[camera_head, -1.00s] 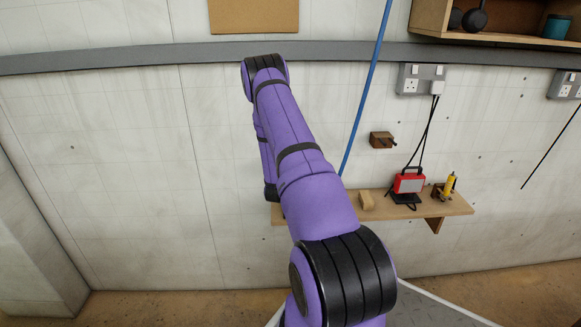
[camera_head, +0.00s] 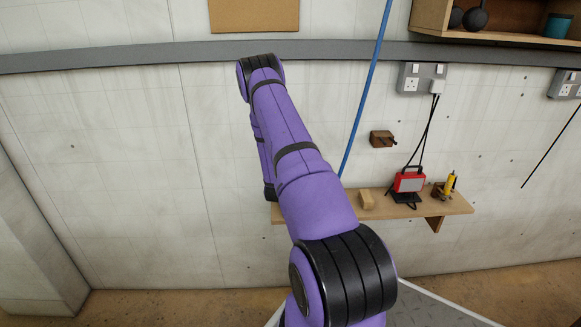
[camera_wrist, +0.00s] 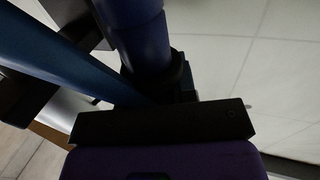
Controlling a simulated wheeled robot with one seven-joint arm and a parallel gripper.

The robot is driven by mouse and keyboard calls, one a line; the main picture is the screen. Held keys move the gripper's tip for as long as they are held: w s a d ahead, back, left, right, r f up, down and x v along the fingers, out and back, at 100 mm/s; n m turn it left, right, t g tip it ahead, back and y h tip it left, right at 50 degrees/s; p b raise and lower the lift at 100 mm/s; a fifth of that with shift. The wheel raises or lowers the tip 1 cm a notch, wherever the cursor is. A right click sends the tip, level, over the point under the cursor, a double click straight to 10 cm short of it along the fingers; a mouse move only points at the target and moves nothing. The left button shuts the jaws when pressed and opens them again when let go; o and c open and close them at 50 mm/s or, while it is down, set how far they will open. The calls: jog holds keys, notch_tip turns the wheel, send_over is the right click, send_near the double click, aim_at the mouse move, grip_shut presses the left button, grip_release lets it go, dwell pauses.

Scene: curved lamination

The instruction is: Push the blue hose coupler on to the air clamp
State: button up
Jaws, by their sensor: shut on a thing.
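In the wrist view, my gripper (camera_wrist: 178,95) is a dark shape above its black and purple body. It is shut on a dark blue cylinder, which I take for the blue hose coupler (camera_wrist: 140,35). A dark collar surrounds the cylinder's lower end. A blue tube, probably the hose (camera_wrist: 55,60), slants in from the upper left; where it meets the coupler is hidden. In the head view, the blue hose (camera_head: 367,90) hangs down behind my purple arm, which hides my gripper. I cannot make out the air clamp for certain; dark and grey parts lie behind the tube.
A wooden wall shelf (camera_head: 435,208) holds a wooden block (camera_head: 367,200), a red lamp (camera_head: 409,182) and a yellow tool (camera_head: 450,184). A brown bracket (camera_head: 382,139) and a socket box (camera_head: 423,77) are on the wall. The wall left of my arm is mostly bare.

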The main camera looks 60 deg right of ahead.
jog(key=shift+f, duration=1.6)
grip_shut()
dwell(4.6)
jog(key=o, duration=1)
grip_release()
jog(key=shift+o, duration=0.2)
jog(key=v, duration=1)
jog(key=shift+a, duration=0.4)
